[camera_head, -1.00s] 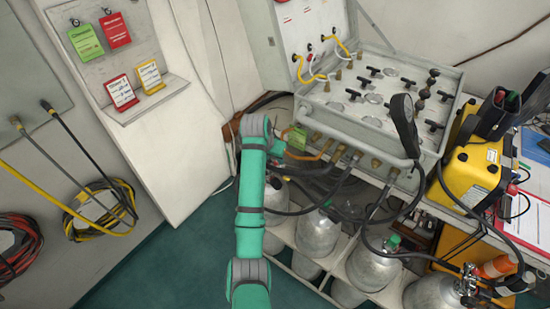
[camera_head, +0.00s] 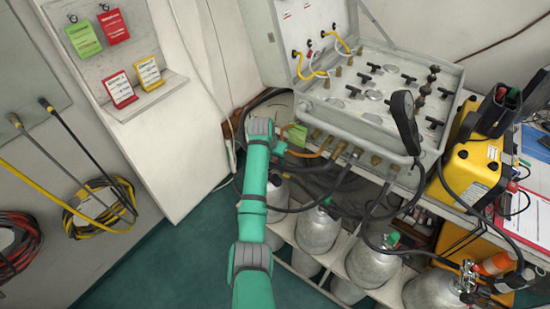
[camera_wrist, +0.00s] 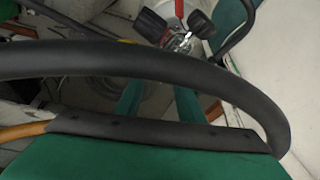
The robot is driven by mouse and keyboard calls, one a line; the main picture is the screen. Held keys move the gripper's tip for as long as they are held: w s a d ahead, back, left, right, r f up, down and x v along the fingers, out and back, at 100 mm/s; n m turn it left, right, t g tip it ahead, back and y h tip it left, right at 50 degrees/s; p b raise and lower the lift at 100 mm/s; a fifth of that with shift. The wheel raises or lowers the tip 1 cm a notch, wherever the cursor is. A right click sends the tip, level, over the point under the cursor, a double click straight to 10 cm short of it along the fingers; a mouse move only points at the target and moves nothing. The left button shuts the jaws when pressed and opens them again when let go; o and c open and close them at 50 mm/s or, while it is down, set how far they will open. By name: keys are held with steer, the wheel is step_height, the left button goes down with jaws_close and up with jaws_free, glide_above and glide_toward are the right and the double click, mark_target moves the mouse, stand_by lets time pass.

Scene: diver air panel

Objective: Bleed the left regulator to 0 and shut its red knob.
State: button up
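A regulator (camera_wrist: 180,40) with two black knobs shows at the top of the wrist view, with a red part (camera_wrist: 180,9) above it. I cannot tell whether that red part is the red knob, or whether this is the left regulator. A thick black hose (camera_wrist: 120,62) crosses in front, close to the wrist camera. Teal strips show behind the hose; I cannot tell if they are my fingers. In the head view my arm reaches up to the panel's lower left, above the leftmost silver cylinder (camera_head: 277,200). My fingertips are hidden there, and no gauge reading is legible.
The open air panel (camera_head: 375,95) has several black handles. Black hoses hang below it over several cylinders (camera_head: 318,232). A yellow case (camera_head: 470,172) stands at the right. Coiled hoses (camera_head: 100,205) hang on the left wall. Green floor (camera_head: 170,265) is clear at lower left.

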steer(key=shift+w+f, duration=0.1)
steer(key=shift+f, duration=0.15)
jaws_close()
steer(key=shift+n, duration=0.3)
steer(key=n, duration=0.1)
steer(key=n+y, duration=0.1)
steer(key=n, duration=0.1)
steer(key=n+y, duration=0.1)
steer(key=n, duration=0.1)
steer(key=shift+d+t, duration=0.3)
steer(key=shift+d, duration=0.1)
steer(key=n+y, duration=0.1)
steer(key=n, duration=0.3)
steer(key=shift+d+y, duration=0.1)
steer(key=shift+y, duration=0.2)
steer(key=shift+d+n+g+y, duration=0.1)
steer(key=shift+n+g+y, duration=0.5)
steer(key=shift+n, duration=1.3)
